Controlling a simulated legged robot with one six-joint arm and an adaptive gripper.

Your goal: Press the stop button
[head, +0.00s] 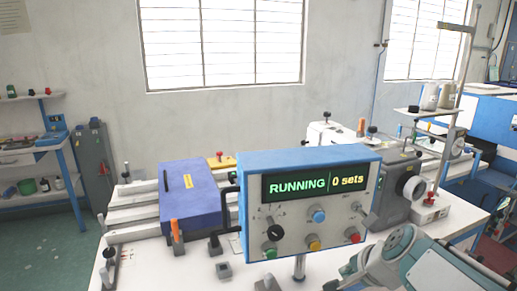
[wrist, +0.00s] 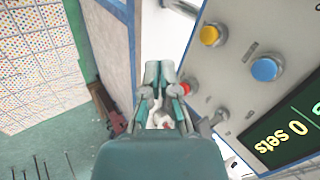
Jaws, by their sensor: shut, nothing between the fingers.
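The control box (head: 250,200) has a grey front and blue edges, and its display (head: 318,183) reads "RUNNING" and "0 sets". A red button (head: 352,235) sits at the lower right of its panel; no stop label is readable. In the wrist view the red button (wrist: 185,88) shows just right of my gripper (wrist: 160,70), partly hidden by the right finger. My gripper is shut and empty, with its fingertips near the panel's edge; I cannot tell whether it touches. In the head view my arm is at the lower right, in front of the box.
A yellow button (head: 313,242), blue button (head: 318,215), green button (head: 268,252) and black knob (head: 275,232) share the panel. A blue-purple machine cover (head: 190,197) stands left of the box. A grey machine (head: 395,185) stands behind it at right.

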